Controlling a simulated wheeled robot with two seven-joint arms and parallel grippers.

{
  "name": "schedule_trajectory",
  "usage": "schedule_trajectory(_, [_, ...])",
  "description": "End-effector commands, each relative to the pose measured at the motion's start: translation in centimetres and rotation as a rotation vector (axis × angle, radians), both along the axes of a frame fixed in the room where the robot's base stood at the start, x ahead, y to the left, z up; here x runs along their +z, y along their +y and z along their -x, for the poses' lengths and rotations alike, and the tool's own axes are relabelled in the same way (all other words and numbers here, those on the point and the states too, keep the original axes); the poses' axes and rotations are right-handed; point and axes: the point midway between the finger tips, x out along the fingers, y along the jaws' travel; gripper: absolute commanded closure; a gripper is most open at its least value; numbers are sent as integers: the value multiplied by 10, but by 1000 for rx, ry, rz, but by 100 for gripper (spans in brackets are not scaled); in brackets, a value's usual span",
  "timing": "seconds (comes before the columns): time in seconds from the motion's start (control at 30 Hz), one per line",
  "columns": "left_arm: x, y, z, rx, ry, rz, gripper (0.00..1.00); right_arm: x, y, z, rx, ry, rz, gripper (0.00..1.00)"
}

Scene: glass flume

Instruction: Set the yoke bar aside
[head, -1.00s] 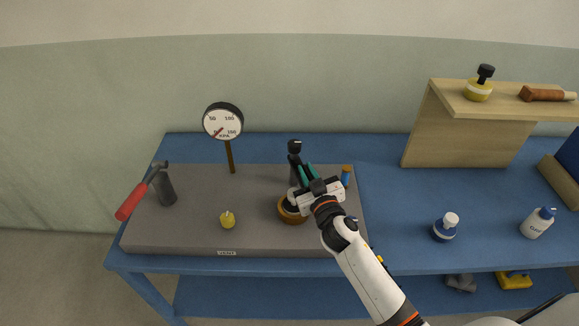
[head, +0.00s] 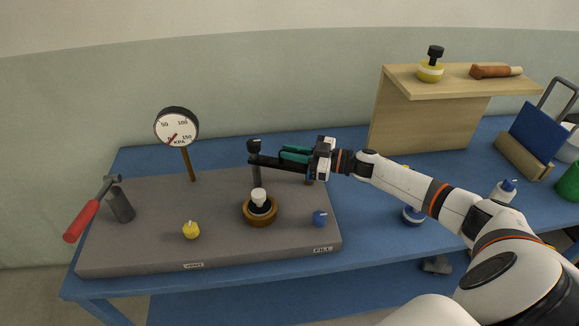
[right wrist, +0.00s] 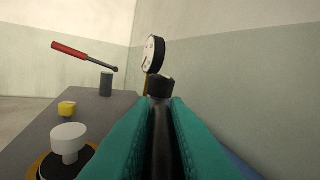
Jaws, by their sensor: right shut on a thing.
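The yoke bar (head: 270,162) is a black bar. Its left end meets a dark upright post (head: 256,178) with a black cap, and it points right, level, clear of the brown ring. My right gripper (head: 294,155), with teal fingers, is shut on the bar. In the right wrist view the yoke bar (right wrist: 161,135) runs between the fingers towards the black cap. Below it, a white-topped plug (head: 259,200) sits in the brown ring (head: 262,219) on the grey slab (head: 150,225), uncovered. My left gripper is not in view.
A pressure gauge (head: 176,127) and a red-handled lever (head: 83,218) on a grey cylinder stand to the left. Yellow (head: 191,230) and blue (head: 320,218) knobs sit at the slab's front.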

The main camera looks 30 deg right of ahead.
Motion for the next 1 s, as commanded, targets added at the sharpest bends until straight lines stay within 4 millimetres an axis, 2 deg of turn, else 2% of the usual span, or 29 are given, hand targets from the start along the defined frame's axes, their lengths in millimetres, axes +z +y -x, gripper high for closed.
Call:
schedule_trajectory(0.03, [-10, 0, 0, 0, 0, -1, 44, -2, -4, -4, 13, -7, 3, 100])
schedule_trajectory(0.2, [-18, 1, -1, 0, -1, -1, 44, 0, -7, -7, 65, -6, 2, 100])
schedule_trajectory(0.77, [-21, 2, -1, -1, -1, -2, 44, 2, -7, -9, 91, -4, -1, 100])
schedule_trajectory(0.8, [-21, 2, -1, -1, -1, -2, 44, 2, -7, -9, 92, -4, 0, 79])
schedule_trajectory(0.87, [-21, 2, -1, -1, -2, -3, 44, 1, -7, -9, 92, -3, -1, 69])
schedule_trajectory(0.9, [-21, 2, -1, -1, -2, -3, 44, 1, -7, -8, 93, -2, 0, 66])
schedule_trajectory(1.0, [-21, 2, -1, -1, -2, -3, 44, 1, -6, -8, 94, -1, -1, 66])
